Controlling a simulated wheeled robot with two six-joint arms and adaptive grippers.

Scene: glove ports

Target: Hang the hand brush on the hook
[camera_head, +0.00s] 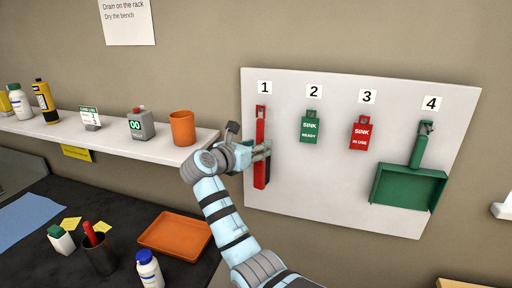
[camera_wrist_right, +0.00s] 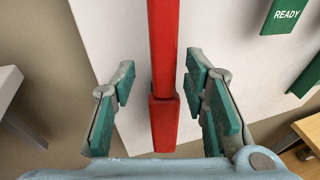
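The red hand brush (camera_head: 260,128) is upright against the white board under number 1, with dark bristles low on its right side. Its top end is at the hook position, but the hook itself is too small to make out. My right gripper (camera_head: 262,153) is at the brush's middle. In the right wrist view, the red brush (camera_wrist_right: 163,60) runs between the two open fingers of the right gripper (camera_wrist_right: 163,100), with a gap on each side. My left gripper is not in view.
The board (camera_head: 300,185) also holds a green tag (camera_head: 310,128), a red tag (camera_head: 362,133) and a green dustpan (camera_head: 408,187). A shelf (camera_head: 150,150) at left carries an orange cup (camera_head: 182,128) near its right end. An orange tray (camera_head: 175,235) lies on the bench below.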

